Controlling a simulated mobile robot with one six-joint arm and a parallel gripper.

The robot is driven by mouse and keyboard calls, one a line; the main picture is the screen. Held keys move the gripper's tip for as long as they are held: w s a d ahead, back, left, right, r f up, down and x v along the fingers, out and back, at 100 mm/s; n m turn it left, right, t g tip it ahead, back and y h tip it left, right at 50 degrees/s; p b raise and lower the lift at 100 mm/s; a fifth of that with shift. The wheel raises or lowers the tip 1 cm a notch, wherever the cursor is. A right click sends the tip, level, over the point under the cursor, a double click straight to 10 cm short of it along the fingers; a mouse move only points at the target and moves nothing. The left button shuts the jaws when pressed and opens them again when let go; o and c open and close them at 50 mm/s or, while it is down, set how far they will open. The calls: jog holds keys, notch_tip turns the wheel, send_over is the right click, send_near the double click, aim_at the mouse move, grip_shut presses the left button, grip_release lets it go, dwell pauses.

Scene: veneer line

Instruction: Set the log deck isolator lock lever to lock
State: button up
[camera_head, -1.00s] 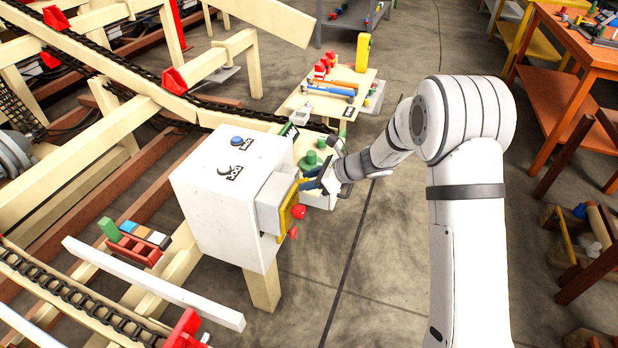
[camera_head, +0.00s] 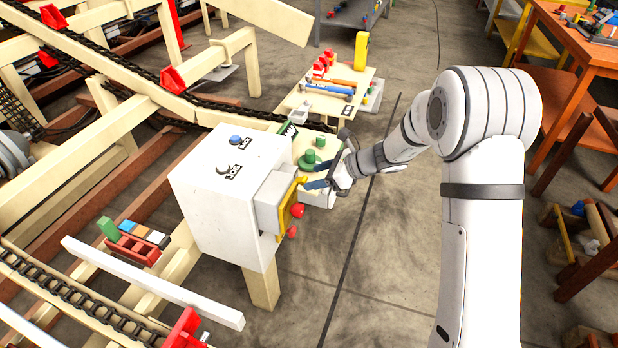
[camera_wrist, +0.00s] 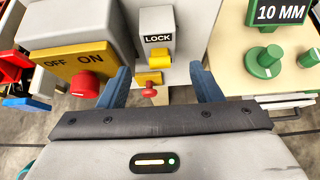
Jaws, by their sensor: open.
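The isolator is a grey box (camera_head: 270,203) with a yellow plate (camera_wrist: 75,64) marked OFF and ON and a red knob (camera_wrist: 85,84). Beside it in the wrist view is a small grey housing labelled LOCK (camera_wrist: 159,27). A yellow lever (camera_wrist: 149,79) with a red knob (camera_wrist: 150,92) sits below that label, beside a yellow block (camera_wrist: 160,58). My gripper (camera_wrist: 159,70) is open, its blue fingers on either side of the lever. I cannot tell whether either finger touches it. In the head view, my gripper (camera_head: 315,178) is at the isolator's far right side.
A white cabinet (camera_head: 215,205) carries the isolator. A pale tray with green pegs (camera_head: 309,157) and a 10 MM sign (camera_wrist: 281,12) stand close beside the gripper. A tool board (camera_head: 322,95) lies behind.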

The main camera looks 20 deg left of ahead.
jog(key=shift+v, duration=2)
jog(key=s+d+r+n+h+p, duration=0.2)
jog(key=s+d+r+n, duration=0.4)
jog(key=s+d, duration=0.3)
jog(key=s+d+r+n+t+h+p, duration=0.1)
jog(key=s+d+r+n+h+p, duration=0.2)
jog(key=s+d, duration=0.6)
jog(key=s+d+r+n+h+p, duration=0.2)
jog(key=s+d+r+n+h, duration=0.4)
jog(key=s+d+r+n, duration=0.3)
jog(key=shift+s+n+t, duration=0.15)
jog(key=shift+n+t, duration=0.15)
jog(key=shift+n, duration=0.1)
jog(key=shift+d, duration=0.1)
